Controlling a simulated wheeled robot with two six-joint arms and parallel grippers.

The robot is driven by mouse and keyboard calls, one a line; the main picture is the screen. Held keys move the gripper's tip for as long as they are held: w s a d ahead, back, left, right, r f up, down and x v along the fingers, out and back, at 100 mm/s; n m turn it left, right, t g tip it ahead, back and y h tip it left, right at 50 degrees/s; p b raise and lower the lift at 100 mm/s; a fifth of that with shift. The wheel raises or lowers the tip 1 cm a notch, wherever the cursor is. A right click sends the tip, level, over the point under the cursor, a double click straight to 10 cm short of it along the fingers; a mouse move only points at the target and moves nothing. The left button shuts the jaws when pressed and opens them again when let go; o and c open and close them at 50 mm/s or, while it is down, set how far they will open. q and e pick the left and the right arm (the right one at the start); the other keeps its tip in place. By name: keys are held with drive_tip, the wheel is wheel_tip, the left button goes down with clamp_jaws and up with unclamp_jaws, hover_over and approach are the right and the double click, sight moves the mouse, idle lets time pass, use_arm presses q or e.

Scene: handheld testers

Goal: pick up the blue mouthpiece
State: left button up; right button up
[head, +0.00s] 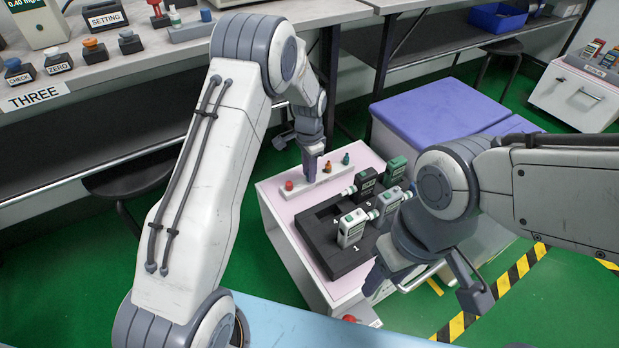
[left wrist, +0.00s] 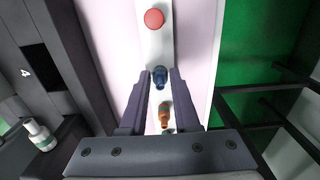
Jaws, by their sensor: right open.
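The blue mouthpiece (left wrist: 159,76) stands on a pale strip between the fingertips of my left gripper (left wrist: 161,78) in the left wrist view. The fingers are close on both sides of it; I cannot tell whether they touch it. In the head view my left gripper (head: 312,172) points down at the strip and hides the blue mouthpiece. A red piece (head: 289,185), an orange mouthpiece (head: 328,167) and a teal one (head: 345,158) are also on the strip. My right gripper (head: 425,285) is open and empty, in front of the testers.
A black tray (head: 318,243) on the pink tabletop (head: 280,199) holds handheld testers, including a white one (head: 351,228). A purple-topped box (head: 430,110) is behind. A bench labelled THREE (head: 35,95) carries more items at the left.

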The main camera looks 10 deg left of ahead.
use_arm(q)
clamp_jaws()
